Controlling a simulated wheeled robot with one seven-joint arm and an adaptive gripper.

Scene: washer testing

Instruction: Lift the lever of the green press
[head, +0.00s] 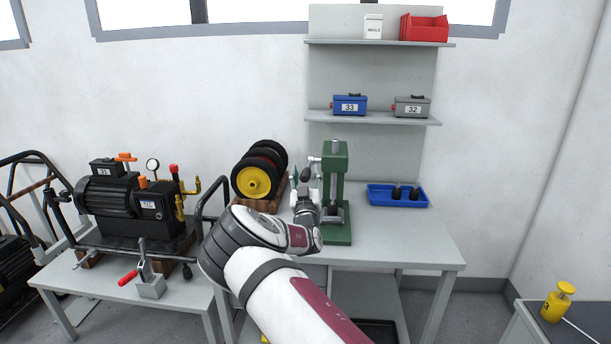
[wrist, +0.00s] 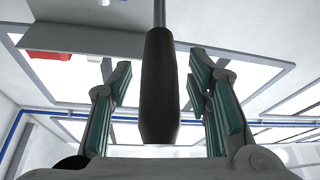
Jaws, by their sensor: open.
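The green press (head: 336,185) stands upright on the grey workbench, right of my arm in the head view. Its lever has a black handle, which hangs down at the press's left side in the head view (head: 306,174). In the wrist view the black lever handle (wrist: 159,90) fills the middle, on a thin metal rod. A gap shows between the handle and each finger. In the head view my gripper is small and partly hidden by my wrist.
Black wheels with a yellow hub (head: 257,180) stand left of the press. A blue tray (head: 397,195) with two dark parts lies to its right. Shelves above hold a blue box (head: 349,105), a grey box (head: 412,107) and a red bin (head: 425,29). A pump (head: 120,200) is at left.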

